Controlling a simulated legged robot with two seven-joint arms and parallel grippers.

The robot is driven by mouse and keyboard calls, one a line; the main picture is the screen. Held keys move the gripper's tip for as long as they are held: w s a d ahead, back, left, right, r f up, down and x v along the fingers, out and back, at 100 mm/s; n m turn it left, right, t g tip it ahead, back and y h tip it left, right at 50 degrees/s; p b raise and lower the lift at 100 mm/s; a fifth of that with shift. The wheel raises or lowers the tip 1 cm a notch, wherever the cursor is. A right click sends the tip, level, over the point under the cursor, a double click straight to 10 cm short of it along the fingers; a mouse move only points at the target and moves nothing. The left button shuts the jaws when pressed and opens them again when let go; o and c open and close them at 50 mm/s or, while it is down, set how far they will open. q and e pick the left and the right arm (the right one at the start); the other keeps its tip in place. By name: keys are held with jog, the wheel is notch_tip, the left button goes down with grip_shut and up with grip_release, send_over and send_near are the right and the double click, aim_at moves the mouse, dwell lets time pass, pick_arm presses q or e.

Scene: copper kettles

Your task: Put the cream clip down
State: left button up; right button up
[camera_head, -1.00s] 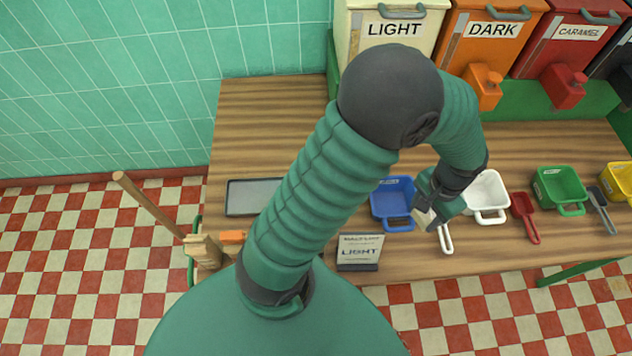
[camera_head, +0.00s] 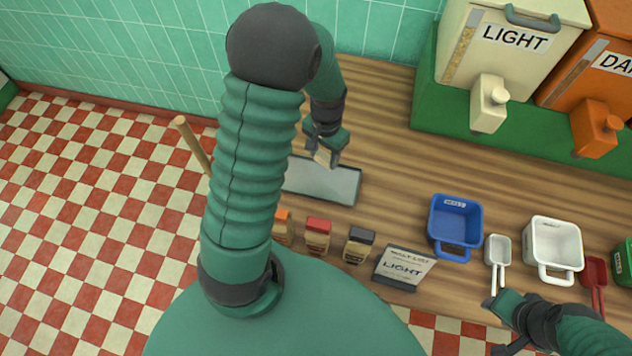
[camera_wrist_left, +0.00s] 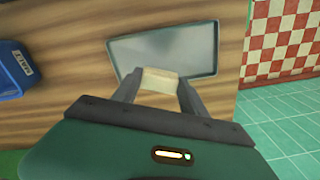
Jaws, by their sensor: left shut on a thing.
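The cream clip (camera_head: 322,157) is a small pale block between the fingers of my left gripper (camera_head: 326,150). My left gripper is shut on it, over the back edge of a grey, dark-rimmed tray (camera_head: 325,182). In the left wrist view the clip (camera_wrist_left: 160,80) sits between the two fingertips, in front of the tray (camera_wrist_left: 190,45). I cannot tell whether the clip touches the tray. My right gripper (camera_head: 497,300) is at the lower right, by the handle end of a white scoop (camera_head: 498,250); its fingers are unclear.
Small packs with orange, red (camera_head: 318,232) and black (camera_head: 359,243) tops stand before the tray. A LIGHT sign (camera_head: 402,267), a blue bin (camera_head: 455,225) and a white bin (camera_head: 553,247) stand to the right. A cream LIGHT dispenser (camera_head: 505,50) is behind. Wood beside the tray is clear.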

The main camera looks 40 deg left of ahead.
aim_at(316, 155)
pick_arm(q)
jog(key=f, duration=0.1)
jog(key=a+f, duration=0.1)
jog(key=s+a+f, duration=0.1)
jog(key=shift+f, duration=0.3)
jog(key=f, duration=0.3)
jog(key=d+f, duration=0.1)
jog(key=f, duration=0.2)
jog(key=shift+w+d+f, duration=0.15)
jog(key=shift+d+f, duration=0.05)
jog(key=shift+f, duration=0.05)
jog(key=shift+a+f, duration=0.15)
jog(key=shift+a, duration=0.15)
jog(key=o, duration=1.2)
jog(key=shift+a, duration=0.1)
jog(key=shift+o, duration=0.6)
jog(key=shift+d, duration=0.2)
